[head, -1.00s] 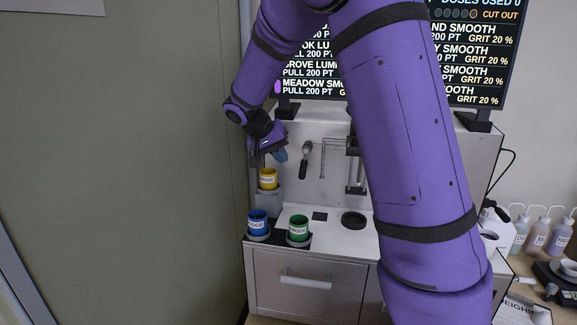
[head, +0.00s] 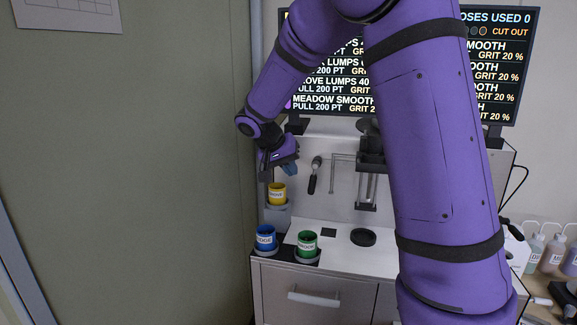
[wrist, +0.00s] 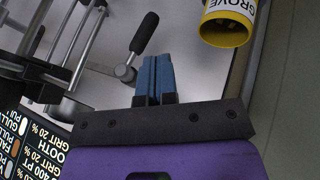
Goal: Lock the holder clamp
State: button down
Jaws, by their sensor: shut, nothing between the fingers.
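A lever with a black grip (head: 313,180), which looks like the clamp lever, hangs from a pivot on the analyser's pale front panel, its grip pointing down and slightly left. In the wrist view the black grip (wrist: 144,33) and its grey pivot (wrist: 125,73) lie just left of my fingers. My gripper (head: 291,168) is left of the lever in the head view, apart from it. Its blue fingers (wrist: 155,72) are together and empty. A metal frame with rods (head: 367,185) stands right of the lever; my arm hides part of the analyser.
A yellow cup (head: 277,193) sits on a ledge just below my gripper and shows close by in the wrist view (wrist: 227,30). Blue (head: 265,238) and green (head: 307,244) cups stand in front. A wall (head: 150,170) is close on the left.

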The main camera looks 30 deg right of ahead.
aim_at(310, 187)
jog(key=x, duration=0.6)
jog(key=shift+d+f, duration=0.2)
jog(key=shift+f, duration=0.05)
jog(key=shift+s+d+f+g+h, duration=0.3)
jog(key=shift+s+d+g+h, duration=0.3)
jog(key=shift+d+h, duration=0.1)
